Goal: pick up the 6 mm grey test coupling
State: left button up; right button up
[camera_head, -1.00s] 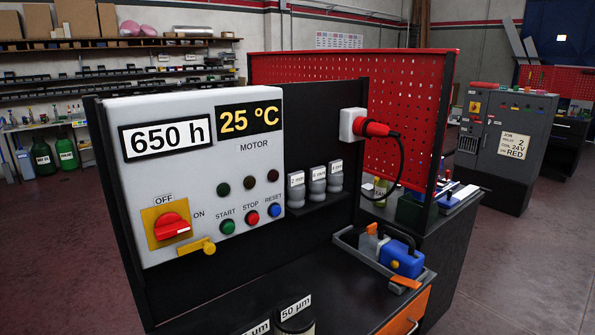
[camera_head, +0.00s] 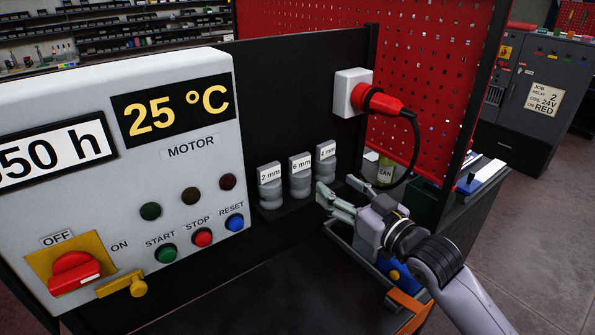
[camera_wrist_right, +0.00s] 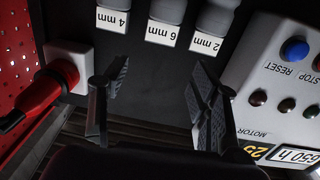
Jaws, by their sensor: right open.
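The 6 mm grey test coupling (camera_head: 300,185) stands upright on a small dark ledge, in the middle of a row with the 2 mm coupling (camera_head: 270,197) on its left and the 4 mm coupling (camera_head: 326,170) on its right. My right gripper (camera_head: 338,194) is open and empty, its fingers just right of and in front of the row. In the right wrist view, which is upside down, the 6 mm coupling (camera_wrist_right: 167,10) shows at the top centre, beyond the gap between the open fingers (camera_wrist_right: 161,74). My left gripper is out of view.
The control panel (camera_head: 190,120) with switch and buttons stands left of the couplings. A red plug (camera_head: 380,102) with a hanging black cable is above right, near my right gripper. A tray with a blue item (camera_head: 388,268) lies partly hidden behind my right arm.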

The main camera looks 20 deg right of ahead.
jog(key=p, duration=0.2)
send_near(302, 161)
jog(key=w, duration=0.2)
jog(key=x, duration=0.4)
jog(key=shift+s+a+r, duration=0.1)
jog(key=shift+s+a, duration=0.05)
jog(key=shift+w+p, duration=0.25)
jog(key=shift+p, duration=0.15)
jog(key=p+x, duration=0.2)
jog(key=x, duration=0.2)
jog(key=shift+a, duration=0.25)
jog(key=shift+w+a, duration=0.1)
jog(key=shift+w, duration=0.15)
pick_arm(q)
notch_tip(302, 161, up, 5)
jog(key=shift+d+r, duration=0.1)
pick_arm(e)
jog(key=shift+f, duration=0.2)
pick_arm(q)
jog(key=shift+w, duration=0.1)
pick_arm(e)
grip_shut()
jog(key=shift+r, duration=0.1)
